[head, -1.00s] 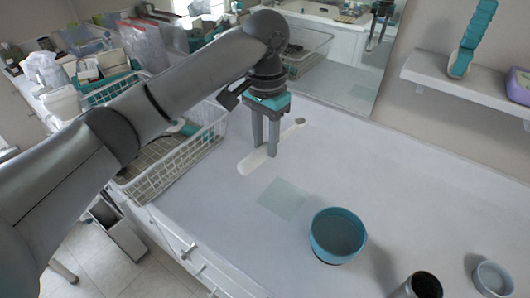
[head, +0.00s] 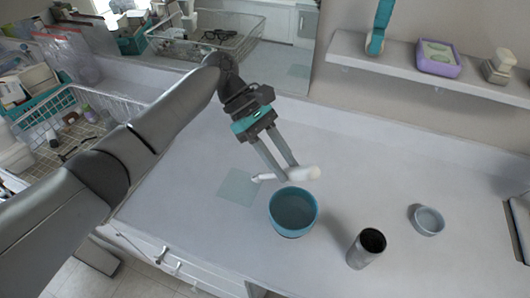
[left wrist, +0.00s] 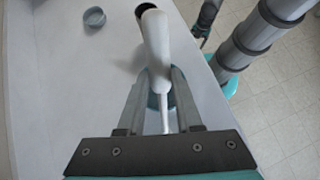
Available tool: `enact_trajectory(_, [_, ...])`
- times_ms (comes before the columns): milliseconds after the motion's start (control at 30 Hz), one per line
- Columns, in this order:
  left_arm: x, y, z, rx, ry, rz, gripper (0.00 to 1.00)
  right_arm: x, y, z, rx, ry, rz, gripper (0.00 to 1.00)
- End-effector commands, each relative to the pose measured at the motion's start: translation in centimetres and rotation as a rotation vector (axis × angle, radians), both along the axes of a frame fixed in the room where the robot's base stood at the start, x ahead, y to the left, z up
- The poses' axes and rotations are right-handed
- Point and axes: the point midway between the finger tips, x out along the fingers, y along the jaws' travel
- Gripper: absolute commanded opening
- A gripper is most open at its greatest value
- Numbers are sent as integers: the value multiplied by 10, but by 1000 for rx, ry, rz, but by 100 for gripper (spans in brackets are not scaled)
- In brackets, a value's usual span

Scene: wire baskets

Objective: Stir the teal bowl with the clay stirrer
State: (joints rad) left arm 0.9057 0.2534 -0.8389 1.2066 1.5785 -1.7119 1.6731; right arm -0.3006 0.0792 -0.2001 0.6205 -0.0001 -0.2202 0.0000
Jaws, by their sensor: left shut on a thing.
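The clay stirrer (head: 304,173) is whitish with a thick rounded end and a thin end. My left gripper (head: 290,173) is shut on it and holds it roughly level, just above and behind the teal bowl. In the left wrist view the stirrer (left wrist: 156,45) lies between the fingers (left wrist: 164,105), thick end away from the wrist.
A dark cup (head: 366,248) stands right of the bowl, with a small grey dish (head: 427,220) further right. A pale translucent square (head: 238,187) lies left of the bowl. A wire basket (head: 75,122) stands at the left; a shelf (head: 450,76) is on the back wall.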

Motion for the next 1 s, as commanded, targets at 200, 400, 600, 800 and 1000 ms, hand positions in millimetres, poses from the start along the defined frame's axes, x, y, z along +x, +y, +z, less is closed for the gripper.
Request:
enact_trajectory(200, [-11,-14,15,-150,88,308,0,0,0,12,0,0,0,77])
enact_trajectory(400, [-19,-24,33,-297,128,558,0,0,0,21,0,0,0,77])
enact_trajectory(600, [-23,-28,53,-453,134,777,0,0,0,32,0,0,0,77])
enact_trajectory(800, [-23,-27,71,-579,117,922,0,0,0,40,0,0,0,77])
enact_trajectory(1000, [-22,-24,79,-638,103,985,0,0,0,43,-1,0,0,77])
